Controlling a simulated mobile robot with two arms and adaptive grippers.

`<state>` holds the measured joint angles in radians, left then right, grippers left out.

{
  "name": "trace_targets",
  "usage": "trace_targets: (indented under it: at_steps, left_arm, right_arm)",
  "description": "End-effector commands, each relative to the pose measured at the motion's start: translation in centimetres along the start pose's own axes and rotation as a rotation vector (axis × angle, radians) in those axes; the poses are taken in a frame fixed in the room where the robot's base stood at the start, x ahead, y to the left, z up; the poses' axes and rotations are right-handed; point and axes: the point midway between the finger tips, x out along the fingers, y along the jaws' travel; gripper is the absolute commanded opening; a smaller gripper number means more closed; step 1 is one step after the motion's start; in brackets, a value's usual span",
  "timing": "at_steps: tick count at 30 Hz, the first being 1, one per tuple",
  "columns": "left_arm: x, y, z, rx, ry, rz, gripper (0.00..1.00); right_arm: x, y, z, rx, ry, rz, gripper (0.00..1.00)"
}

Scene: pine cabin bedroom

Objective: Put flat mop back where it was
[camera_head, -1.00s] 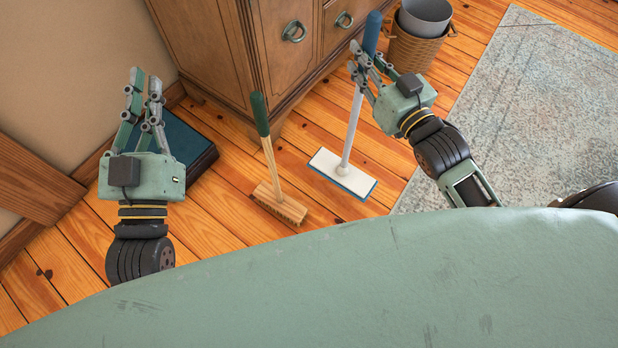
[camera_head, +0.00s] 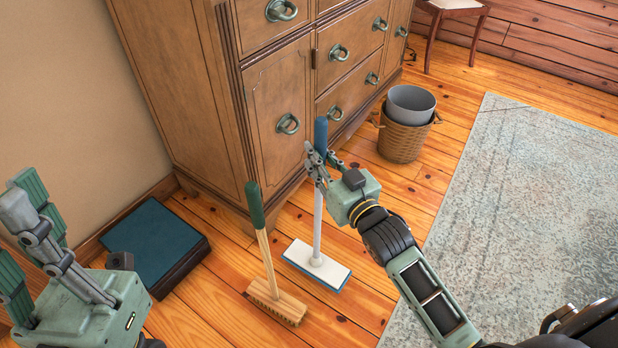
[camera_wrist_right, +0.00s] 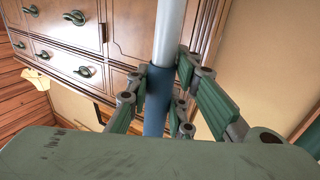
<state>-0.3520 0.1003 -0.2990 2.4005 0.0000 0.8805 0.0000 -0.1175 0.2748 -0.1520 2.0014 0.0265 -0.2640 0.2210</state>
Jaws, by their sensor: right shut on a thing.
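The flat mop (camera_head: 317,264) has a white head with a blue underside, a pale pole and a blue grip. It stands nearly upright in front of the wooden dresser, just right of the broom. My right gripper (camera_head: 322,168) is shut on the mop's blue grip. The right wrist view shows the blue grip (camera_wrist_right: 158,100) between the green fingers. I cannot tell whether the mop head touches the floor or hovers just above it. My left gripper (camera_head: 32,245) is open and empty at the left edge, partly cut off by the frame.
A broom (camera_head: 268,260) with a green grip stands close left of the mop. The dresser (camera_head: 190,90) rises behind both. A dark blue-topped box (camera_head: 155,240) lies by the wall. A wicker basket (camera_head: 402,140) holds a grey bucket (camera_head: 411,102). A rug (camera_head: 520,200) covers the right floor.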

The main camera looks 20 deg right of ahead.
Motion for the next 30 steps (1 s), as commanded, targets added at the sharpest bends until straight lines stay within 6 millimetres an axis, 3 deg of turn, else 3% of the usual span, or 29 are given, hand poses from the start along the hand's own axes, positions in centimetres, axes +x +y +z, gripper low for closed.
trace_targets:
  at_steps: [4, 10, 14, 17, 29, 30]
  left_arm:
    - [-1.1, 0.0, -0.3, -0.001, 0.024, 0.000, 0.00]
    - [-1.6, 0.0, -0.1, -0.001, 0.023, 0.000, 0.00]
    - [-2.9, 0.0, 0.2, -0.001, 0.022, 0.000, 0.00]
    - [-2.7, 0.0, 0.3, 0.002, 0.045, 0.009, 0.00]
    - [-2.4, 0.0, 0.4, 0.003, 0.048, 0.012, 0.00]
    - [-2.3, 0.0, 0.4, 0.003, 0.048, 0.012, 0.00]
  right_arm:
    - [1.4, -1.4, 1.1, 0.001, 0.008, 0.000, 0.00]
    - [1.8, -1.9, 2.0, -0.001, 0.004, 0.000, 0.00]
    - [1.8, -1.9, 4.0, -0.002, 0.003, 0.000, 0.00]
    - [1.8, -1.9, 5.4, -0.002, 0.004, 0.000, 0.00]
    - [1.7, -1.9, 5.6, -0.001, 0.005, 0.000, 0.00]
    - [1.7, -1.9, 5.8, -0.001, 0.001, 0.000, 0.24]
